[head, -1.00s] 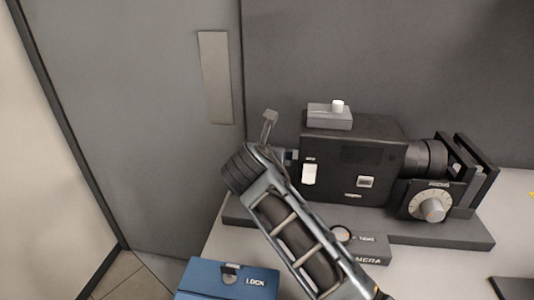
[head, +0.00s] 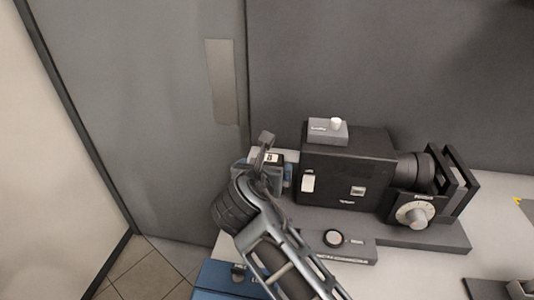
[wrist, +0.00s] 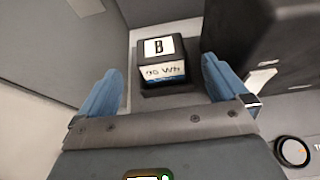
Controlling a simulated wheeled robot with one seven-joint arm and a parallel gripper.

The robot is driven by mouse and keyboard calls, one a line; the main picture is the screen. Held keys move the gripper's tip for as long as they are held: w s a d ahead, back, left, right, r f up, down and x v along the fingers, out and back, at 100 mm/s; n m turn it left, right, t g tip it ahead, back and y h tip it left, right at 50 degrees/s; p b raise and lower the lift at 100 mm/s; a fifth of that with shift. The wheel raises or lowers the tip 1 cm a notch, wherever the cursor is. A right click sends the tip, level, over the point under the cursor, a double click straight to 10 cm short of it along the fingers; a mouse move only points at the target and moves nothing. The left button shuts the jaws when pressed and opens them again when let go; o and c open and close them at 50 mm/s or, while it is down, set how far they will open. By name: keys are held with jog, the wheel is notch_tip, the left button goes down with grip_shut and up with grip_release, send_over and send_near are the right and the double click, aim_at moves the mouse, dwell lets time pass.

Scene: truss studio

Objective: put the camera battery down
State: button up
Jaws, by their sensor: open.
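The camera battery (wrist: 160,72) is a dark block with a white "B" label and a "90 Wh" marking. In the wrist view it stands upright on a grey surface. My gripper (wrist: 162,68) is open, with one blue finger on each side of the battery and a gap to both. In the head view the battery's white label (head: 273,157) shows beside my gripper (head: 267,150), which partly hides the block. The black camera (head: 345,175) is just right of it.
The camera sits on a grey base (head: 430,235) with a dial unit (head: 414,213) at right. A blue box (head: 215,278) is at the front left. A grey wall panel (head: 130,90) rises behind. Pale table surface shows right of the base.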

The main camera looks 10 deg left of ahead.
jog(key=shift+v, duration=1.4)
dwell(0.4)
